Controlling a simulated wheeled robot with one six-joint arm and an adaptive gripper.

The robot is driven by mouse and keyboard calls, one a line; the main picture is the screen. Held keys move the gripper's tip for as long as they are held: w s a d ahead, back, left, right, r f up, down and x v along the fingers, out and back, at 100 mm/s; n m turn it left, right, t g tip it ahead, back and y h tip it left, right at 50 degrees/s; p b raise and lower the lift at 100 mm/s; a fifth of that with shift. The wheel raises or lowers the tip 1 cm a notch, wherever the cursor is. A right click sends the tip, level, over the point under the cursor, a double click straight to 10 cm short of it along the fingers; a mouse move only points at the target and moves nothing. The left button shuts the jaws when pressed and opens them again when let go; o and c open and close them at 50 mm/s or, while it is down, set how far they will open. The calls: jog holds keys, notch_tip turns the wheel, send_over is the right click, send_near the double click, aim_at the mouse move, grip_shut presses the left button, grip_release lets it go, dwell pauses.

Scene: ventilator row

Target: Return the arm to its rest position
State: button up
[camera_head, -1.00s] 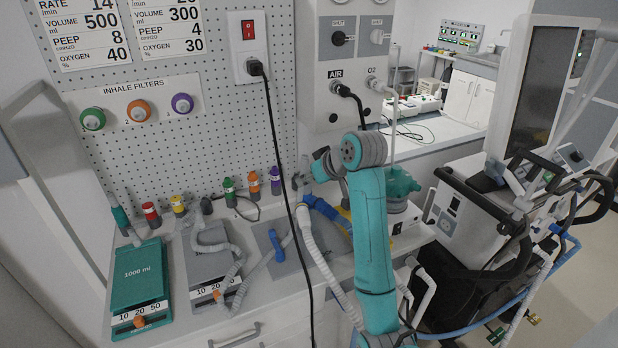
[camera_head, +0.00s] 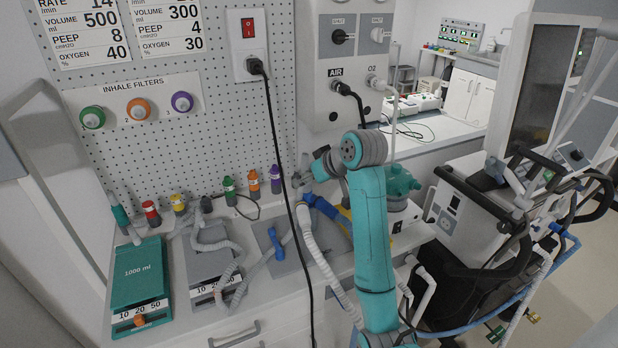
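My teal and grey arm (camera_head: 370,235) rises from the bottom of the view and reaches up over the right part of the white counter. Its grey wrist joint (camera_head: 362,149) is at the top, in front of the wall panel with the AIR and O2 outlets. My gripper (camera_head: 302,180) points left, just right of the purple-capped bottle in the picture. It is small and partly hidden by the wrist, so I cannot tell whether its fingers are open. I see nothing clearly held in it.
A white corrugated hose (camera_head: 318,256) and black cable (camera_head: 285,185) run beside the arm. A teal 1000 ml unit (camera_head: 141,279) and a grey unit (camera_head: 212,262) stand on the counter (camera_head: 240,318). A teal-topped device (camera_head: 401,184) is behind the arm. A ventilator cart (camera_head: 470,225) stands right.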

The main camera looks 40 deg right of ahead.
jog(key=v, duration=0.7)
jog(key=shift+s, duration=0.2)
